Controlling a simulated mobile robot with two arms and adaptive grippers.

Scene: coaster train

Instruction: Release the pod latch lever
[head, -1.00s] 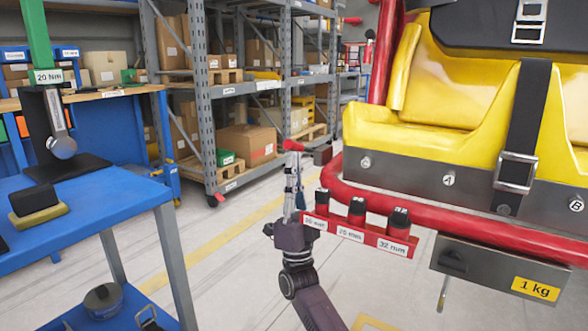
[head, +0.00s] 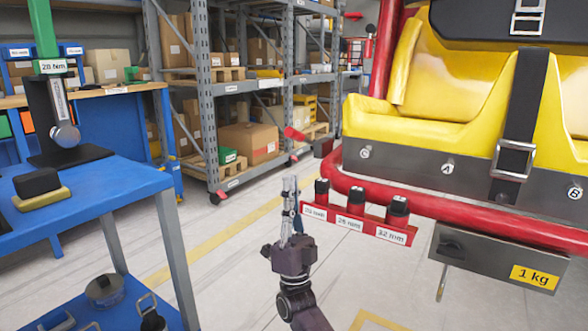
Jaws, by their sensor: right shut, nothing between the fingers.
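The pod latch lever shows as a red grip (head: 294,134) left of the pod's front corner, tilted with its left end higher. A dark block (head: 322,147) sits between it and the yellow-seated pod (head: 420,105). My right gripper (head: 289,182) points up below the lever, with a clear gap between its fingertips and the red grip. Its fingers are together and hold nothing. My left gripper is out of view.
A red socket rack (head: 368,227) with three black sockets is close right of my right gripper, below the red pod tube (head: 460,212). A grey box marked 1 kg (head: 490,262) hangs at right. A blue cart (head: 80,215) stands at left.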

